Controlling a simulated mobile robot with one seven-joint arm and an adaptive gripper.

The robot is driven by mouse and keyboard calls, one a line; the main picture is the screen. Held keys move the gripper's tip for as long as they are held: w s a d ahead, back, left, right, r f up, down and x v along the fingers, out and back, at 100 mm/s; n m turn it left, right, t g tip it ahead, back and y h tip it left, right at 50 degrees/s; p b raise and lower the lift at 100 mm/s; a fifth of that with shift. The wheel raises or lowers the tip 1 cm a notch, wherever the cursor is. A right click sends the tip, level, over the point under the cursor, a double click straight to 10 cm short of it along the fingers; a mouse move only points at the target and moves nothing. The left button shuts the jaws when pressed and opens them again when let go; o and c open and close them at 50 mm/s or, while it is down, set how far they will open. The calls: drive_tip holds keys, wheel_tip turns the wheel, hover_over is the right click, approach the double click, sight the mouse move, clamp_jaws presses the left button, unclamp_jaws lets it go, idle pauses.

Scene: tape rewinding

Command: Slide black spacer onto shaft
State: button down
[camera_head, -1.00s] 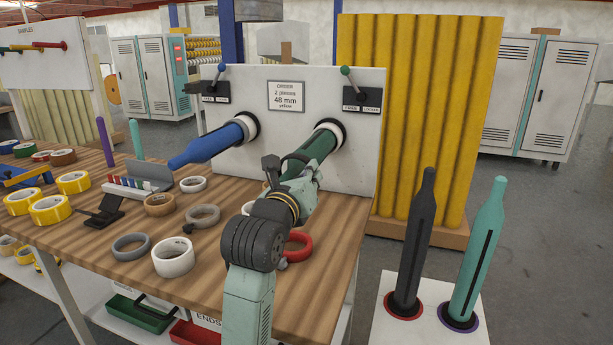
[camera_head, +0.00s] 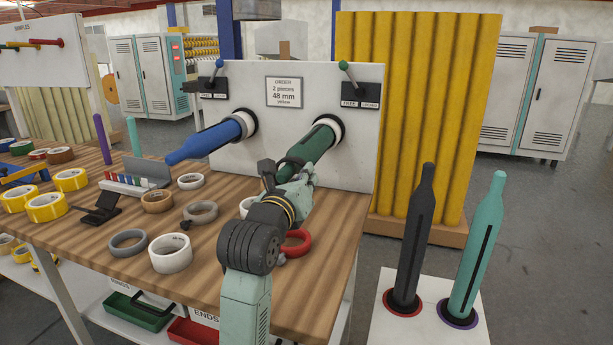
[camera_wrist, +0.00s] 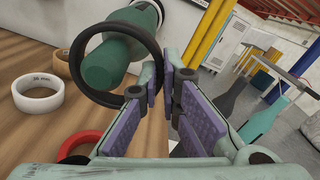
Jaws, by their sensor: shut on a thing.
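The black spacer (camera_wrist: 77,62) is a thin ring in my gripper (camera_wrist: 166,84), whose purple-padded fingers are shut on its right side in the wrist view. The green shaft (camera_wrist: 106,66) shows through the ring's opening; I cannot tell for certain whether its end is inside the ring or just behind it. In the head view, my gripper (camera_head: 297,178) is at the near end of the green shaft (camera_head: 318,144), which juts from the white panel. The spacer is mostly hidden there by the gripper and shaft.
A blue shaft (camera_head: 208,140) juts out to the left. White (camera_head: 170,254), grey and red (camera_head: 298,242) rings lie on the wooden bench below my arm. Black and teal bottle-shaped posts (camera_head: 474,250) stand on a white stand at right.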

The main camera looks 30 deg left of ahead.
drive_tip(key=shift+a+f, duration=0.1)
drive_tip(key=shift+f, duration=0.35)
drive_tip(key=c, duration=1.7)
unclamp_jaws()
drive_tip(key=shift+r, duration=0.1)
drive_tip(key=v, duration=1.2)
